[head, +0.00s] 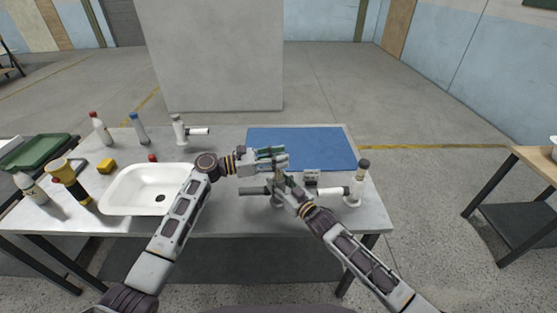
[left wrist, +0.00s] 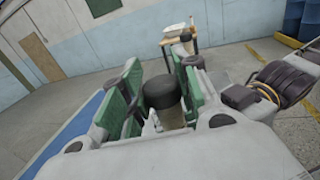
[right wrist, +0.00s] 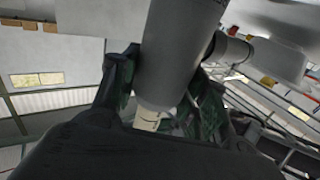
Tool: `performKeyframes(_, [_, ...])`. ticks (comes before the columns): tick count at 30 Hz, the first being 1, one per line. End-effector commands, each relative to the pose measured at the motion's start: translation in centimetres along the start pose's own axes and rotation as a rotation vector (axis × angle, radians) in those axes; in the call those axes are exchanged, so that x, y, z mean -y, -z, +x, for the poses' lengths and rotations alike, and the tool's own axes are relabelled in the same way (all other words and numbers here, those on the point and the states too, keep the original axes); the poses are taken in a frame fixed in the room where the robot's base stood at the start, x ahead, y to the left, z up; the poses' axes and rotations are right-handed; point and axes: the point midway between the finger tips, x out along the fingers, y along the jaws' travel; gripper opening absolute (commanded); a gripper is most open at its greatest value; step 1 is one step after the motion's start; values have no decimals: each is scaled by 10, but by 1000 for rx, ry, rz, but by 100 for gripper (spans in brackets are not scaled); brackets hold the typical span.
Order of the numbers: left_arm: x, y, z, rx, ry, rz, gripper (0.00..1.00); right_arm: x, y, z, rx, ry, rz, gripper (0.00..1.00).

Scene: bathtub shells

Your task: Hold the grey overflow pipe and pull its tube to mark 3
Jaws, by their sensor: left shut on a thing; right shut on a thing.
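The grey overflow pipe stands upright near the front middle of the table, its grey side tube (head: 252,190) pointing left. My left gripper (head: 275,155) is shut around the pipe's top; in the left wrist view a dark round cap (left wrist: 160,92) sits between its green fingers. My right gripper (head: 281,183) is below it, shut on the grey pipe body (right wrist: 178,50), which fills much of the right wrist view. The grippers hide most of the pipe in the head view. I cannot read any mark on the tube.
Another pipe (head: 178,130) stands at the back. A white basin (head: 130,185) is on the left. The blue mat (head: 310,145) behind is clear.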

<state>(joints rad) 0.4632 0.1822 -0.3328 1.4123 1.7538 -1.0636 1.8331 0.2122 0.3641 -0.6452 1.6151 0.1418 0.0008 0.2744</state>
Motion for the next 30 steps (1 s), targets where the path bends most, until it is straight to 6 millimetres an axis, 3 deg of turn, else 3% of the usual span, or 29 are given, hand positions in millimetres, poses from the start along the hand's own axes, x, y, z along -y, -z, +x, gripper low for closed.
performKeyframes(1, [-1,-1,0,1,-2,2,32,0,-1,0,2,0,1,17])
performKeyframes(6, [-1,0,0,1,-2,2,54,0,-1,0,2,0,1,17])
performKeyframes(20, [0,0,-4,-1,-1,1,55,0,-1,0,2,0,1,17])
performKeyframes(30, [-1,1,-36,-1,-2,0,55,0,-1,0,1,0,1,17])
